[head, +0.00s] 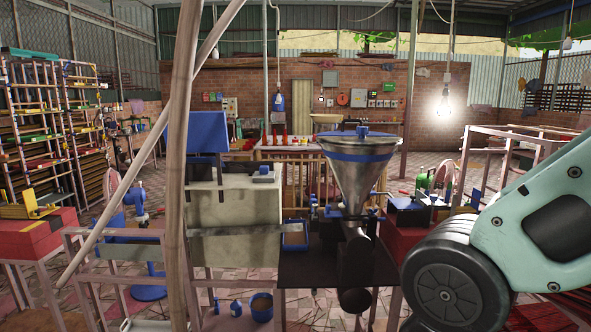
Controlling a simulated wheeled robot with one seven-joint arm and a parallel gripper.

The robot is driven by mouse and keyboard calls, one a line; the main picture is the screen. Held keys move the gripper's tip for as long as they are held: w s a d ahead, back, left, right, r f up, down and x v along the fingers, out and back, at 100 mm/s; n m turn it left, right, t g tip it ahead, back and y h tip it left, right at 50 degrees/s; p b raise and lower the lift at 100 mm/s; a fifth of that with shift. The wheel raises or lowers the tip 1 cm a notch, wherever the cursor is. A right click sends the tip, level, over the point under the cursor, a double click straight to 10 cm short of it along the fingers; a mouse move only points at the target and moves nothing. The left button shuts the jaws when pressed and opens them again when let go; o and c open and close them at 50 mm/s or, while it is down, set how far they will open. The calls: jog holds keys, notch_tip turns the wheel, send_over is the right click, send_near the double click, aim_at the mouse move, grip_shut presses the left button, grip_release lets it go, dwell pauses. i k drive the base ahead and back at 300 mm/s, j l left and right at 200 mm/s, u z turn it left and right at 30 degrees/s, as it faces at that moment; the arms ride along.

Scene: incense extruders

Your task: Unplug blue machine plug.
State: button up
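No plug or power cord that I can pick out as the blue machine's shows clearly in the head view. Several things have blue parts: a machine with a steel funnel hopper (362,170) with a blue band in the centre, a blue box-like part (208,132) on top of a pale cabinet (235,215), and a small blue machine (138,203) at left. I cannot tell which one is the blue machine. My gripper is out of view; only a pale green and black part of my arm shows at lower right.
A wooden pole (180,150) stands close in front, left of centre, with a slanted pole crossing it. A tall rack (50,130) stands at far left. Electrical boxes (376,95) hang on the brick back wall. Blue containers (262,307) sit low in front. Frames crowd both sides.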

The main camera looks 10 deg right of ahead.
aim_at(263, 169)
jog(key=i+j+z, duration=0.55)
jog(key=j+z, duration=0.15)
jog(key=i+j, duration=0.15)
jog(key=j, duration=0.2)
jog(key=i+j+z, duration=0.1)
jog(key=j, duration=0.2)
jog(key=i+j, duration=0.2)
jog(key=j, duration=0.15)
jog(key=i+j, duration=0.15)
jog(key=j, duration=0.2)
jog(key=i+j+z, duration=0.1)
jog(key=j, duration=0.2)
jog(key=i+j, duration=0.15)
jog(key=j, duration=0.2)
